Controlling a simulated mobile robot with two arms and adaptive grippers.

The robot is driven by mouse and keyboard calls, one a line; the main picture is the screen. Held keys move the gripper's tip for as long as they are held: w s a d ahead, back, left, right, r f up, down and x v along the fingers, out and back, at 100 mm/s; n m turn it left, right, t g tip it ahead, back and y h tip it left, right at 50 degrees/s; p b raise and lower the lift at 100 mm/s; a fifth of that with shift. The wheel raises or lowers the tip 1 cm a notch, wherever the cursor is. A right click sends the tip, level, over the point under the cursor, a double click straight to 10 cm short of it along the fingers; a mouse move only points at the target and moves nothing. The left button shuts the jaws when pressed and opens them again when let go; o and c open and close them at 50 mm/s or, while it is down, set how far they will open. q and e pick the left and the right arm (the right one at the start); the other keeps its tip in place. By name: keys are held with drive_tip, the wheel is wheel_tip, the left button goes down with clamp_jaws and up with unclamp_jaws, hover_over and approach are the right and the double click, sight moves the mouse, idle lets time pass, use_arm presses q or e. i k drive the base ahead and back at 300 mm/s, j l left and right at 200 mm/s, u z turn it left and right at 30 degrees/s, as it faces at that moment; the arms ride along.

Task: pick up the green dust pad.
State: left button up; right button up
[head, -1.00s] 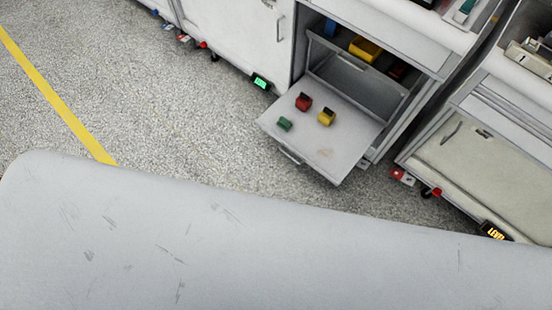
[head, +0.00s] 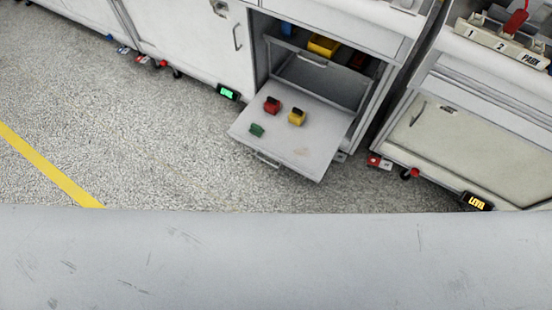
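A small green dust pad (head: 257,130) lies on the near left part of a light grey fold-down door (head: 290,155), which stands open and level in front of a white cabinet. A red block with a dark top (head: 272,105) and a yellow block with a dark top (head: 297,118) stand behind it and to its right on the same door. Neither of my grippers shows in the head view.
A yellow bin (head: 323,46) is inside the open cabinet. A closed cabinet (head: 470,145) stands at the right, with a numbered holder (head: 501,43) on top. Speckled floor (head: 130,150) is clear at the left, with a yellow line (head: 50,168). A large scratched grey surface fills the bottom.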

sight(257, 131)
drive_tip(key=k+j, duration=0.1)
drive_tip(key=k, duration=0.45)
drive_tip(key=k+j, duration=0.15)
drive_tip(key=k, duration=0.4)
